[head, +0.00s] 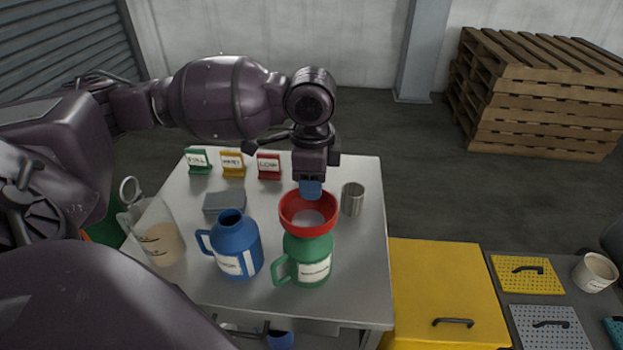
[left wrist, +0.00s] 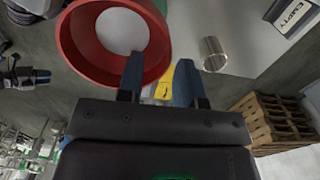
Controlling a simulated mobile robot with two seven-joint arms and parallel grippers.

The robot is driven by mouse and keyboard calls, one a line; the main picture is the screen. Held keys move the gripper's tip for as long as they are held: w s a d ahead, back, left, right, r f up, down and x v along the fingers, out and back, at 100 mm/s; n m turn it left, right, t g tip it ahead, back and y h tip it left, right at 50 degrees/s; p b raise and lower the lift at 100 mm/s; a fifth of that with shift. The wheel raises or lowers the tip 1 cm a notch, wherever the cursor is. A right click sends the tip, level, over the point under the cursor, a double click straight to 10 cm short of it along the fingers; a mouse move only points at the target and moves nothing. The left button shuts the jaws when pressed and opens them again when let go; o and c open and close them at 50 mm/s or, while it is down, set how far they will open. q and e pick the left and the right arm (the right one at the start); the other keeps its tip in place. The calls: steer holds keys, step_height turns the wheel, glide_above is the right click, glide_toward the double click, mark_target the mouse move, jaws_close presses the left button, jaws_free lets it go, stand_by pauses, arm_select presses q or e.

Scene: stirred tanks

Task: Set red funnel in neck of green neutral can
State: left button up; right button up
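The red funnel (head: 326,228) is directly over the green neutral can (head: 308,265), wide mouth up and roughly level. The funnel hides the can's neck, and its spout is not visible, so I cannot tell for certain how deep it sits. The can stands upright on the table with its handle to the left. My left gripper (head: 311,190) points down at the funnel's far rim. In the left wrist view its fingers (left wrist: 160,80) are apart, with the funnel (left wrist: 78,45) at upper left and one finger overlapping its rim. My right gripper is not in view.
The grey table (head: 355,285) also holds a blue jug (head: 236,250) left of the can, a metal cup (head: 352,199) close right, a beaker (head: 160,243), a grey block (head: 224,202) and small signs (head: 232,165). A yellow cabinet (head: 445,285) stands right.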

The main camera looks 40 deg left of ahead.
arm_select(q)
steer(key=shift+r, duration=0.3)
step_height(320, 180, up, 10)
steer(key=p, duration=0.2)
steer(key=shift+r+p, duration=0.15)
steer(key=shift+p, duration=0.15)
stand_by(0.5)
steer(key=shift+s, duration=0.1)
